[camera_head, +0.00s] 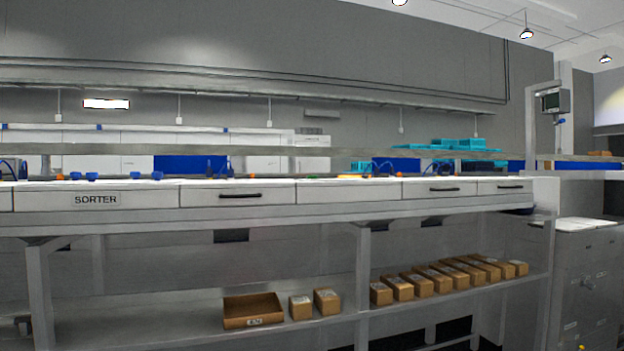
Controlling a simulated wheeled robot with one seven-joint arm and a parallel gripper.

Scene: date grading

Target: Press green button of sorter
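The sorter (150,197) is a long grey bench-like machine across the view, with a "SORTER" label (96,200) on its left front panel. Its top is seen almost edge-on, with blue and orange fittings along it. A small green spot (312,178) shows at the top edge near the middle; it is too small to tell whether it is the green button. A grey box with a dark screen (551,101) is mounted on a post at the right; no green button can be made out on it. My gripper is not in view.
A lower shelf (190,328) under the sorter holds an open cardboard box (252,311) and several small closed boxes (397,288). Teal trays (457,144) sit on the upper level. A grey cabinet (583,280) stands at the right. A grey wall closes off the back.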

